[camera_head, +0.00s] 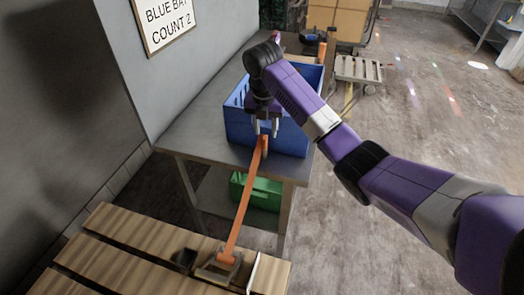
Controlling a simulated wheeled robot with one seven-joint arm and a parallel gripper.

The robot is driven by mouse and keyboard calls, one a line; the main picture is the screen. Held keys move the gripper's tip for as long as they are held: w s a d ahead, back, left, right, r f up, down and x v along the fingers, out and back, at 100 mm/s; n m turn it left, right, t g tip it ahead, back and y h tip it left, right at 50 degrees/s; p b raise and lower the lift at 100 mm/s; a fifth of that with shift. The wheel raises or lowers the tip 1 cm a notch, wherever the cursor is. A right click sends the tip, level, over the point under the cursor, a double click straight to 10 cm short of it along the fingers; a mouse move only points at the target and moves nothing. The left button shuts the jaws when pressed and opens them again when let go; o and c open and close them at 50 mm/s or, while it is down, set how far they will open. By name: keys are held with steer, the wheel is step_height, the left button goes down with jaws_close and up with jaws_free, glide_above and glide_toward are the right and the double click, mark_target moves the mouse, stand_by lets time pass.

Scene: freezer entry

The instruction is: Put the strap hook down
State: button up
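My gripper (266,128) points down in front of the blue crate, over the front part of the grey table. The upper end of an orange strap (243,203), where the strap hook (264,146) is, lies right at my fingertips. The two pale fingertips show a gap between them, and I cannot tell whether they grip the hook or only stand around it. The strap runs nearly straight down past the table's front edge to a metal fitting (217,268) on the wooden slatted pallet (130,237).
The blue crate (240,130) stands on the table (205,130), close behind my gripper. A green box (256,191) sits below the table. A sign (168,20) hangs on the left wall. A cart (358,70) stands at the back. The table's left part is clear.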

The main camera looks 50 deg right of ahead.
mark_target(265, 138)
steer(key=f, duration=0.2)
steer(key=f+p, duration=0.1)
steer(key=f, duration=0.3)
steer(key=shift+w+d+f, duration=0.2)
steer(key=shift+w+f, duration=0.05)
steer(key=shift+f, duration=0.15)
steer(key=shift+c, duration=0.5)
jaws_close()
